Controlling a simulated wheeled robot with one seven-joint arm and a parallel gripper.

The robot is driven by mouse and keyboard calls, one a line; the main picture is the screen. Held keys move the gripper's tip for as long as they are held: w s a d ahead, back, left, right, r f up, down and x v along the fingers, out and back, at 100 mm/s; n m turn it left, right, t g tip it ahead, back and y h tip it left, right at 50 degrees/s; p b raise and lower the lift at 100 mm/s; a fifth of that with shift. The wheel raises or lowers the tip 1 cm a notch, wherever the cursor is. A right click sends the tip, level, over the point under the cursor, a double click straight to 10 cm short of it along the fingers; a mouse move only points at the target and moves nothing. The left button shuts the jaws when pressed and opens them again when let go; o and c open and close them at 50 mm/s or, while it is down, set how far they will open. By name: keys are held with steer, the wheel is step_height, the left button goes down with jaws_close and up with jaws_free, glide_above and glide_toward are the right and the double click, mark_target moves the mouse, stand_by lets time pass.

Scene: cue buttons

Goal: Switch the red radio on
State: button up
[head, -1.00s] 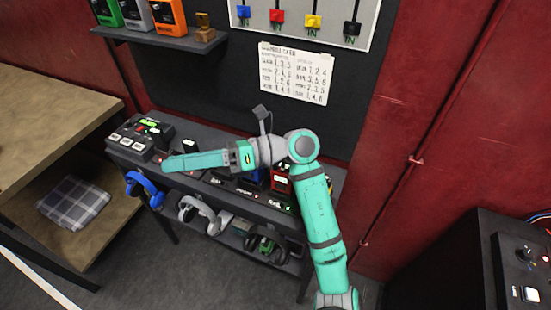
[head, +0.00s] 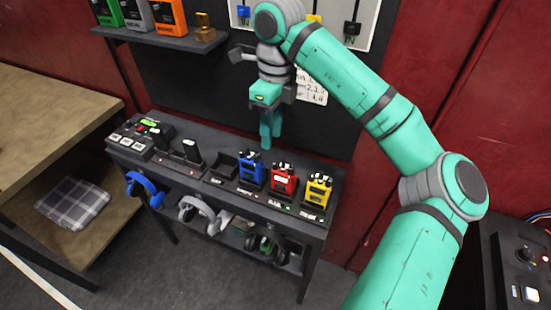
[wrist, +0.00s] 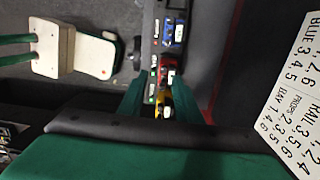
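The red radio (head: 284,181) stands upright in a dark charging cradle on the bench, between the blue radio (head: 252,172) and the yellow radio (head: 318,192). In the wrist view the red radio (wrist: 167,72) shows beyond my fingertips, with the yellow radio (wrist: 163,98) between the fingers. My gripper (head: 270,142) hangs pointing down above and behind the row of radios, near the wall, touching none of them. Its two teal fingers are apart and empty. The switch of the red radio is too small to make out.
The dark bench (head: 215,193) also carries an empty cradle and a button box (head: 140,135) at its left. Headsets (head: 200,212) hang or lie below its front. A printed card (head: 312,88) is on the wall, partly hidden by my arm. A wooden table (head: 50,110) stands left.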

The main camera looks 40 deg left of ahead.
mark_target(276, 163)
steer(key=shift+t, duration=0.3)
steer(key=f, duration=1)
steer(key=shift+w+d, duration=0.3)
steer(key=shift+d, duration=0.1)
jaws_close()
